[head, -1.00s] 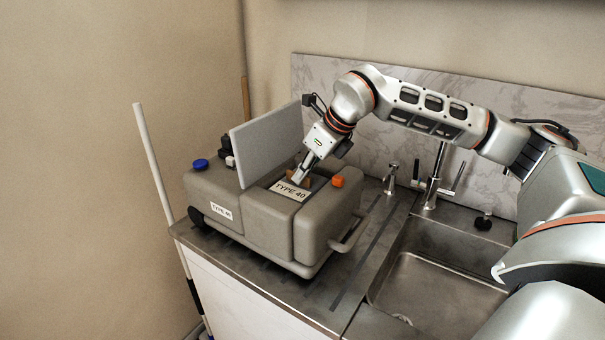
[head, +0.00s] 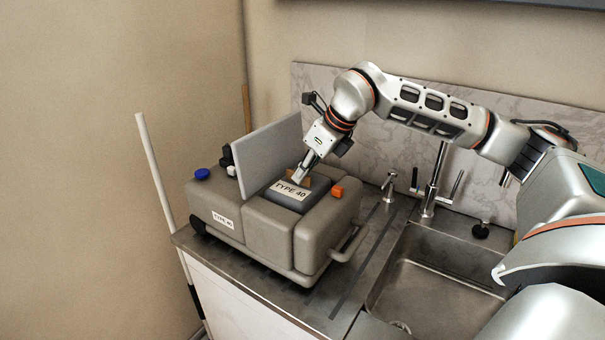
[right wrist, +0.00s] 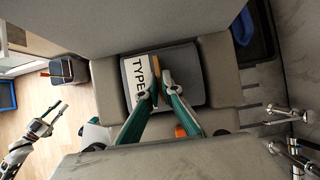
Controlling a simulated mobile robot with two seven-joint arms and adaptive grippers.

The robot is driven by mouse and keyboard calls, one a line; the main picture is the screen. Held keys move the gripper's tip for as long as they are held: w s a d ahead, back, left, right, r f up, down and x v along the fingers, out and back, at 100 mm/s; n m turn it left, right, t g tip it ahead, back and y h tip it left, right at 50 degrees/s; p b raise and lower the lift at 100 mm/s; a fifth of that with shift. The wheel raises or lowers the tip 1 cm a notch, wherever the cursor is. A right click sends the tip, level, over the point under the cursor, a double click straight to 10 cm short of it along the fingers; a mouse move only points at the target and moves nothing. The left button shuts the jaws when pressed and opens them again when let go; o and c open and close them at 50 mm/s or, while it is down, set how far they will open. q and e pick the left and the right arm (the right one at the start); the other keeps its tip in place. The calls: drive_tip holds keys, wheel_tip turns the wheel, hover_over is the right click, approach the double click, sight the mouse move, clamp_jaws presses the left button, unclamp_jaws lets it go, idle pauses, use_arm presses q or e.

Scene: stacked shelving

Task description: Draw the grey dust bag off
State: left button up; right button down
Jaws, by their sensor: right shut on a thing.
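The grey dust bag (head: 283,199) is a dark grey block with a white TYPE 40 label and a tan tab on top. It stands a little proud of its bay in the machine (head: 268,226); its lower part is hidden inside. My right gripper (head: 298,179) is shut on the tan tab from above. In the right wrist view the bag (right wrist: 185,85) lies beneath my right fingers (right wrist: 158,84). My left gripper (right wrist: 56,113) shows small at the left of the right wrist view, away from the bag; its opening is unclear.
A raised light grey lid (head: 268,153) stands close to the left of my right gripper. An orange block (head: 337,192) sits right of the bay, a blue cap (head: 202,174) at the machine's left. The sink (head: 440,275) and tap (head: 433,185) are to the right.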

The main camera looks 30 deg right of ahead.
drive_tip(key=shift+r+p, duration=0.65)
drive_tip(key=shift+r, duration=0.65)
wheel_tip(320, 180, up, 8)
idle(0.7)
idle(0.5)
